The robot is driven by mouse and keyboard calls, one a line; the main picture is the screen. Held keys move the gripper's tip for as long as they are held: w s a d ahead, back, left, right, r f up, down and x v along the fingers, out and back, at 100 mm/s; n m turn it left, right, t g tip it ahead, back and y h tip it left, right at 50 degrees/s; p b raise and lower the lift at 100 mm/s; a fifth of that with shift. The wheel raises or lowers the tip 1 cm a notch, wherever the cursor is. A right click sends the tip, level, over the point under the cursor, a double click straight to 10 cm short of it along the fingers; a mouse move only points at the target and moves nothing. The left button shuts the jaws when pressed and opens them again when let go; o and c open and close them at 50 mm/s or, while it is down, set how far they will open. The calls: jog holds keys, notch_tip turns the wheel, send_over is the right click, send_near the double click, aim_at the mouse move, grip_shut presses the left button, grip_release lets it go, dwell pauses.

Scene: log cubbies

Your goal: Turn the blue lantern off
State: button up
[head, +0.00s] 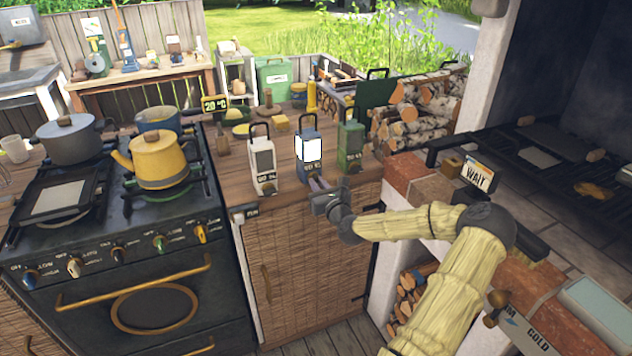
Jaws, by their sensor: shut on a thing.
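The blue lantern (308,147) stands upright on the wooden counter, between a white lantern (262,160) and a green lantern (350,147). Its panel glows bright white. The panels of the other two lanterns look unlit. My gripper (318,184) is at the low front of the blue lantern, with its fingers shut on its lower front part. The fingers and wrist hide the exact part gripped and some of the lantern's base.
A stove (120,262) with pots and a yellow kettle (158,160) stands left. Stacked logs (420,110) are behind right. A brick-edged counter with a "WAIT" sign (478,175) lies right, beside my arm. Small items stand behind the lanterns.

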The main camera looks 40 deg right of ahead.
jog(key=n, duration=0.4)
jog(key=shift+b, duration=0.3)
jog(key=n, duration=0.4)
jog(key=shift+b, duration=0.35)
